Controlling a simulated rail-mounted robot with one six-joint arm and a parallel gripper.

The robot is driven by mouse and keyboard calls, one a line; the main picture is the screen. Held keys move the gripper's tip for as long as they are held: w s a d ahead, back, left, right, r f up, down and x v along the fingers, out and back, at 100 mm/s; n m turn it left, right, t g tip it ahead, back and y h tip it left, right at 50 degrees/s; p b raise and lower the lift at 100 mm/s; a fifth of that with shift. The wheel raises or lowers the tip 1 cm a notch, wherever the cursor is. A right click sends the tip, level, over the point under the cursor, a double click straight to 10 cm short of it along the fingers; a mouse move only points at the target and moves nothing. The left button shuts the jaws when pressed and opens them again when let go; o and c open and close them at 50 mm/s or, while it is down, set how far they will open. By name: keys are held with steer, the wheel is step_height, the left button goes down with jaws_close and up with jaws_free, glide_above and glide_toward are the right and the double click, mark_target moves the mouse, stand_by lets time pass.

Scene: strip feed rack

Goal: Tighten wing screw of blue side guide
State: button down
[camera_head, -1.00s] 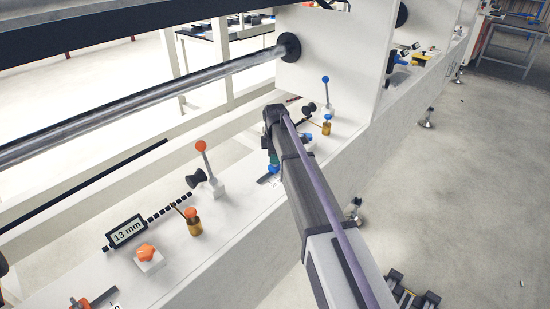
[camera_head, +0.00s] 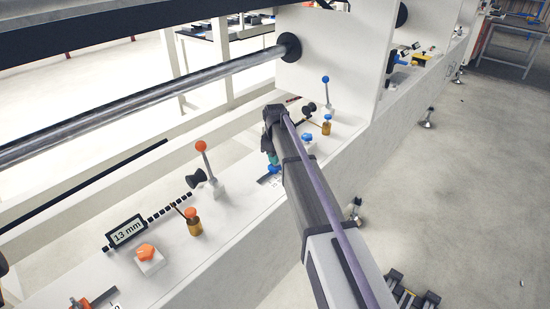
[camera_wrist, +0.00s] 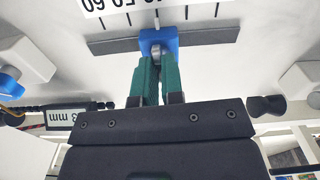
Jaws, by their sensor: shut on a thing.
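The blue side guide (camera_wrist: 171,37) is a small blue block on a dark flat bar (camera_wrist: 215,36), at the upper middle of the wrist view, beside a printed scale (camera_wrist: 115,5). The grey wing screw (camera_wrist: 156,48) sits at the front of the blue block. My gripper (camera_wrist: 153,62) has green fingers, closed around the wing screw, whose lower part they hide. In the head view my gripper (camera_head: 273,158) is low over the white rail, and my own arm partly covers the guide area; the wing screw cannot be made out there.
Blue-topped (camera_head: 325,79) and orange-topped (camera_head: 201,146) levers stand on the white rail (camera_head: 235,222). An orange knob (camera_head: 147,251) and a 13 mm display (camera_head: 127,232) are nearer. A metal roller (camera_head: 150,100) spans the left. A white upright plate (camera_head: 330,50) stands behind.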

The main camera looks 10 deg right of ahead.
steer(key=shift+m, duration=0.5)
steer(key=c, duration=1.2)
jaws_free()
steer(key=shift+c, duration=0.2)
step_height(320, 180, up, 11)
steer(key=p, duration=1)
steer(key=shift+p, duration=0.4)
steer(key=shift+f, duration=0.1)
steer(key=s+r+m+p, duration=0.2)
steer(key=s+m, duration=0.1)
steer(key=s, duration=1.3)
steer(key=s+r+m+p, duration=0.3)
steer(key=s+m, duration=0.1)
steer(key=s, duration=1.3)
steer(key=shift+r+p, duration=0.35)
